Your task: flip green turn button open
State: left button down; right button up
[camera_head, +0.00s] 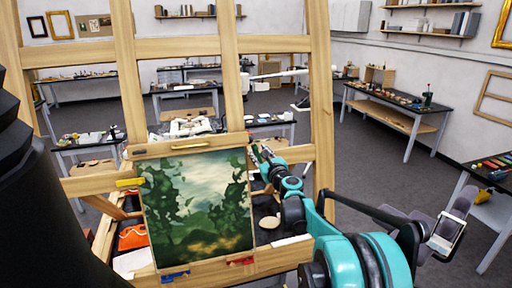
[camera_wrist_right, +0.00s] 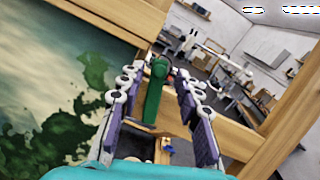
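The green turn button (camera_wrist_right: 154,92) stands lengthwise in the right wrist view, near the wooden frame edge beside the painting. My right gripper (camera_wrist_right: 157,78) is open, with one finger on each side of the button; I cannot tell whether either finger touches it. In the head view the right gripper (camera_head: 265,155) is at the upper right corner of the landscape painting (camera_head: 198,208), and the button is small and partly hidden there. The painting sits in a wooden frame (camera_head: 180,147). My left gripper is not in view.
Other turn buttons are yellow (camera_head: 129,182) at the left edge, blue (camera_head: 175,276) and red (camera_head: 241,262) at the bottom. Tall wooden easel bars (camera_head: 320,110) rise around the painting. Worktables (camera_head: 400,105) stand farther back, with open grey floor between.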

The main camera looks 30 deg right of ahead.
aim_at(257, 149)
jog(key=shift+w+d, duration=0.15)
jog(key=shift+w, duration=0.65)
jog(key=shift+w+d, duration=0.1)
jog(key=shift+w, duration=0.65)
grip_shut()
jog(key=shift+d+f+m+h+b, duration=0.1)
jog(key=shift+d+m+h+b, duration=0.3)
jog(key=shift+m, duration=0.5)
jog(key=shift+s+d+r+m+h+b, duration=0.2)
jog(key=shift+d+m+h+b, duration=0.25)
jog(key=shift+m, duration=0.75)
grip_release()
jog(key=shift+d, duration=0.1)
